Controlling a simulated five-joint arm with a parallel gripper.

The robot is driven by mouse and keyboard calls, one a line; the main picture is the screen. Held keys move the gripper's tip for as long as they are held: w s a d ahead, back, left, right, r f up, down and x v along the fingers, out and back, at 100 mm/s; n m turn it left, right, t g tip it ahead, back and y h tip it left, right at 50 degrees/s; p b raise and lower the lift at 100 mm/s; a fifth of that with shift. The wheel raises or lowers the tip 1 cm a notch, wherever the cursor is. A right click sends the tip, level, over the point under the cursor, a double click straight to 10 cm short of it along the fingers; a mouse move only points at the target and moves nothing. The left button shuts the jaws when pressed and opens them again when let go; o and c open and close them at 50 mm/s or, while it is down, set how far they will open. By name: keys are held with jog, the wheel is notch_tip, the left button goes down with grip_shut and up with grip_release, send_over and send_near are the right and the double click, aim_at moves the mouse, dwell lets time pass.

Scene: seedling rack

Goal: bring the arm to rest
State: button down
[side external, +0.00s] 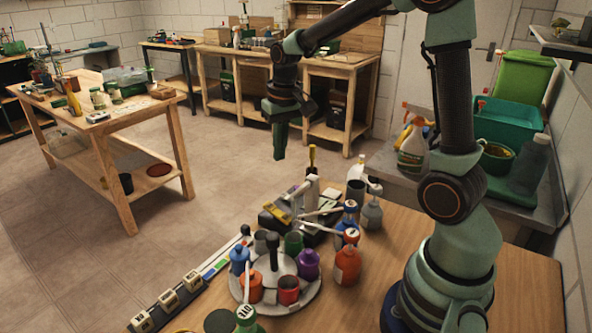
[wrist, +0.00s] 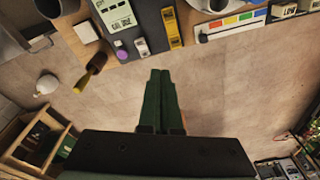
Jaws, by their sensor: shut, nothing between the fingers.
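My gripper (side external: 279,155) hangs from my raised arm in the side external view, pointing down, above and beyond the far edge of the wooden table (side external: 520,292). It is well apart from everything on the table. In the wrist view my gripper (wrist: 160,74) shows its two green fingers together with nothing held. Bare floor (wrist: 235,85) lies behind the fingers there, with the table edge and its items along the top.
A round carousel (side external: 312,295) with coloured cups and bottles stands on the table. An orange bottle (side external: 347,262) is beside it. A spray bottle (side external: 414,148) stands on a grey bench behind. A wooden workbench (side external: 108,125) stands at left. Open floor lies between.

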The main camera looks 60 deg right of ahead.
jog(key=s+a+r+n+t, duration=0.4)
jog(key=s+a+r, duration=0.2)
jog(key=s+a, duration=0.3)
jog(key=s, duration=0.3)
jog(key=shift+a+r, duration=0.3)
jog(key=shift+a, duration=0.05)
